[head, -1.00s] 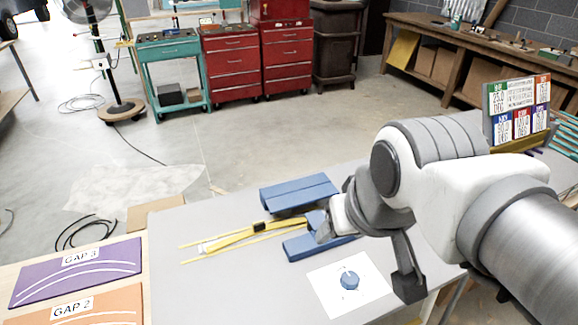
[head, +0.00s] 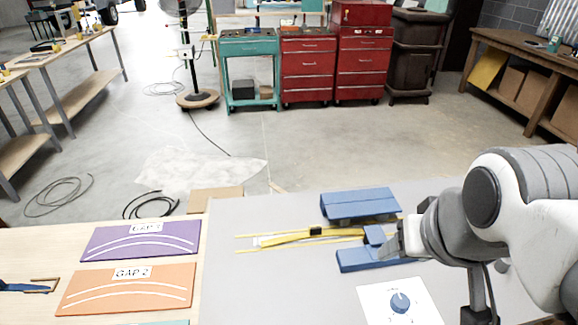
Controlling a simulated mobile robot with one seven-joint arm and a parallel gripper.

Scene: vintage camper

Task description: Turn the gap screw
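A blue round knob (head: 400,302) with a pointer mark sits on a white card (head: 375,309) with small markings, on the grey tabletop near its front. It looks like the gap screw, but its label is too small to read. Behind it are two blue blocks (head: 358,204) with a yellow strip (head: 310,237) running between them to the left. My gripper (head: 392,243) is at the right end of the strip, beside the small blue piece of the nearer block, behind the knob and apart from it. Its fingers are too small and partly hidden to tell whether they are open.
A purple GAP 3 board (head: 142,240) and an orange GAP 2 board (head: 127,289) lie on the wooden surface at left. A blue tool (head: 22,287) lies at the far left edge. The grey tabletop (head: 260,290) left of the card is clear.

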